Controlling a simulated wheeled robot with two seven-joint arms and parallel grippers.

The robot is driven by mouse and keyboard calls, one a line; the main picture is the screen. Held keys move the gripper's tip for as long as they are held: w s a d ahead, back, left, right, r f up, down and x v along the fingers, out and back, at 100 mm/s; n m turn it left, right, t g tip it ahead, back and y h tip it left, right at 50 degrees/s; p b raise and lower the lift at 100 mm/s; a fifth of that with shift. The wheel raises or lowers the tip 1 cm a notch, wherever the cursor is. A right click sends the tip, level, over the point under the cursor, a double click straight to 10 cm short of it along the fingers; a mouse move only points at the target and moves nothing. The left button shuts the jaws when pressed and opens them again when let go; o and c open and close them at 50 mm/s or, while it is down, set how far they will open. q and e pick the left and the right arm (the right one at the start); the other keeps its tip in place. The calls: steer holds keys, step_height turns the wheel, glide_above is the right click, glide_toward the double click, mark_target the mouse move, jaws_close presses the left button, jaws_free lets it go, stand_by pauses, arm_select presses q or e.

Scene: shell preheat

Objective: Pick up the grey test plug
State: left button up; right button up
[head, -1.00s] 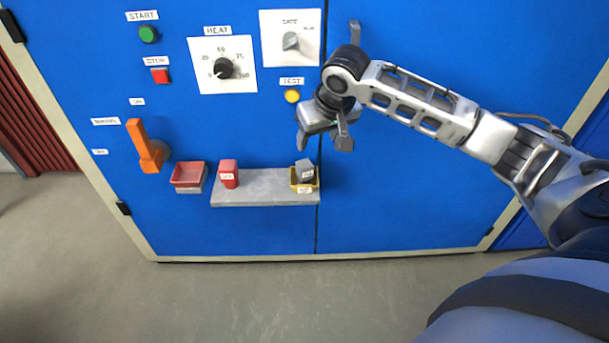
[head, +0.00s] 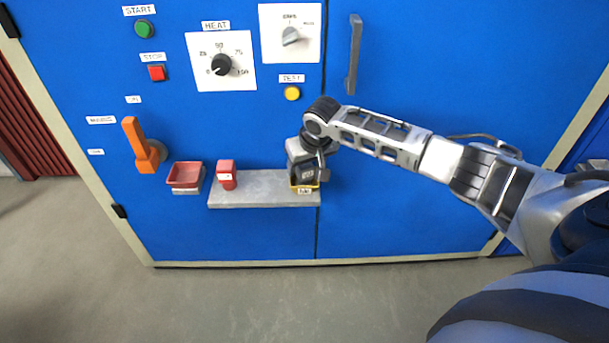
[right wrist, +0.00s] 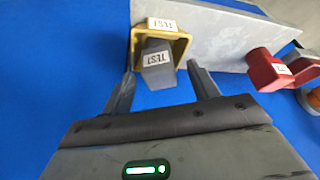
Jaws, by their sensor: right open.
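The grey test plug (head: 308,173) has a white TEST label and stands in the small yellow holder (head: 304,189) at the right end of the grey shelf. In the right wrist view the plug (right wrist: 157,72) sticks out of the yellow holder (right wrist: 183,44). My right gripper (right wrist: 161,77) is open, with one fingertip on each side of the plug's near end; I cannot tell whether they touch it. In the head view the right gripper (head: 309,165) is over the plug and partly hides it. My left gripper is not in view.
A red plug (head: 227,175) stands on the grey shelf (head: 262,187), left of the holder. A red tray (head: 185,174) and an orange lever (head: 139,147) are farther left. Buttons and dials sit above on the blue panel. A door handle (head: 354,55) is at upper right.

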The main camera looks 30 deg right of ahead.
steer(key=shift+w+f, duration=0.25)
steer(key=shift+f, duration=0.35)
steer(key=c, duration=1.2)
steer(key=shift+o, duration=0.2)
